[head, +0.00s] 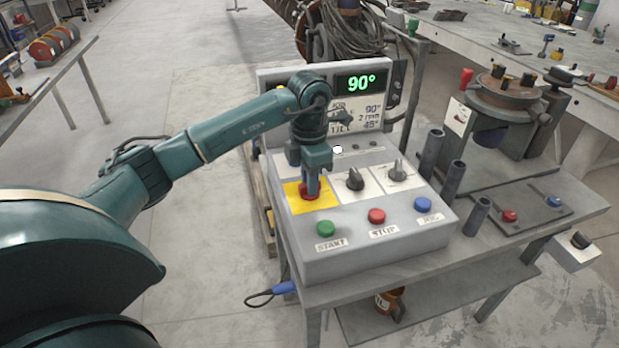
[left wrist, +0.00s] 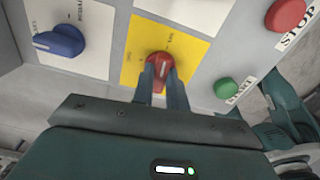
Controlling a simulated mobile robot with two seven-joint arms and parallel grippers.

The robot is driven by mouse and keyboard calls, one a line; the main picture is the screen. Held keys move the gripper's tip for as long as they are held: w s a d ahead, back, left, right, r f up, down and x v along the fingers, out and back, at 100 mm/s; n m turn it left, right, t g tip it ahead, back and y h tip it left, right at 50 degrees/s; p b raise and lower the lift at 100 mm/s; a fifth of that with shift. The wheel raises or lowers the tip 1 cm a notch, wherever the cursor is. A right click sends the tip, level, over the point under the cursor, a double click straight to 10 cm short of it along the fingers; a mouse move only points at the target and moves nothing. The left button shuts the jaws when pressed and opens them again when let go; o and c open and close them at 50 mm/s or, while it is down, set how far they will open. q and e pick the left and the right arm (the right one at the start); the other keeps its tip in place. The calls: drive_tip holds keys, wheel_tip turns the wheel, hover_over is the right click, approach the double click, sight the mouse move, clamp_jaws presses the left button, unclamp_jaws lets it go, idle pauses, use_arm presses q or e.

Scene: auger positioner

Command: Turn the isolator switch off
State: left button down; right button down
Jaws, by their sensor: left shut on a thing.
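The isolator switch is a red rotary knob (head: 309,191) on a yellow plate (head: 296,204) at the left of the grey control panel. In the left wrist view the red knob (left wrist: 160,62) sits between my fingertips on the yellow plate (left wrist: 140,40). My left gripper (head: 312,184) comes down on the knob from above and is shut on it; its fingers (left wrist: 162,78) hide part of the knob in both views. The labels around the knob are too small to read. My right gripper is not in view.
A display (head: 361,82) reads 90°. Upright grey tubes (head: 454,178) stand to the right.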

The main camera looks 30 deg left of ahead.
use_arm(q)
drive_tip(key=n, duration=0.3)
drive_tip(key=n+p, duration=0.1)
drive_tip(key=n, duration=0.4)
drive_tip(key=n+p, duration=0.1)
drive_tip(key=n, duration=0.3)
drive_tip(key=shift+r, duration=0.1)
drive_tip(key=n, duration=0.2)
drive_tip(key=shift+n+p, duration=0.3)
drive_tip(key=shift+n, duration=1)
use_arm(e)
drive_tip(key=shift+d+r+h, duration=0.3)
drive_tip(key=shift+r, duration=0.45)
use_arm(q)
drive_tip(key=shift+n, duration=0.3)
drive_tip(key=c, duration=1.4)
unclamp_jaws()
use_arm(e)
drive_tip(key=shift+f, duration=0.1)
